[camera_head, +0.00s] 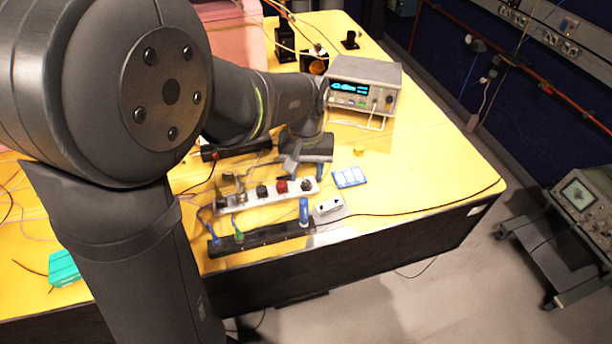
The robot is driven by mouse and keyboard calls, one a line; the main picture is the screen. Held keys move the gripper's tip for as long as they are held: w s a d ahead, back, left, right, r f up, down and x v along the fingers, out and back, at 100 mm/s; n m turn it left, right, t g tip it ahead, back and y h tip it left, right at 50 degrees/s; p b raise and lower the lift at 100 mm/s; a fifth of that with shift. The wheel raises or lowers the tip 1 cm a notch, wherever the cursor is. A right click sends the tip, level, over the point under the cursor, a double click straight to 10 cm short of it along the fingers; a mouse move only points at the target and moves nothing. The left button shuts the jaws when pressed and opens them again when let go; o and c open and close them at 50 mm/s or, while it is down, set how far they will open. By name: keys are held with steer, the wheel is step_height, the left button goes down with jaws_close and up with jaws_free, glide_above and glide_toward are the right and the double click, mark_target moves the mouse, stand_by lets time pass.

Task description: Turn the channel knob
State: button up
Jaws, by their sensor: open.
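A narrow light-coloured panel (270,200) with knobs lies on the yellow table. It carries a dark knob (262,191), a red knob (282,186) and another dark knob (307,184) at its right end. I cannot tell which of them is the channel knob. My gripper (288,168) is just behind and above the panel, near the red knob. It is open and appears to hold nothing. Its fingertips are small and partly merge with the arm, so whether they touch a knob cannot be told. My arm hides part of the table to the left.
A bench instrument with a lit display (362,90) stands behind on the right. A black power strip (260,238) with plugs lies in front of the panel. A white box (328,205) and blue card (350,177) lie to the right. Cables cross the table (430,150); its right side is mostly clear.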

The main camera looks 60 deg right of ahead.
mark_target(306, 184)
steer(key=shift+f, duration=1.1)
jaws_close()
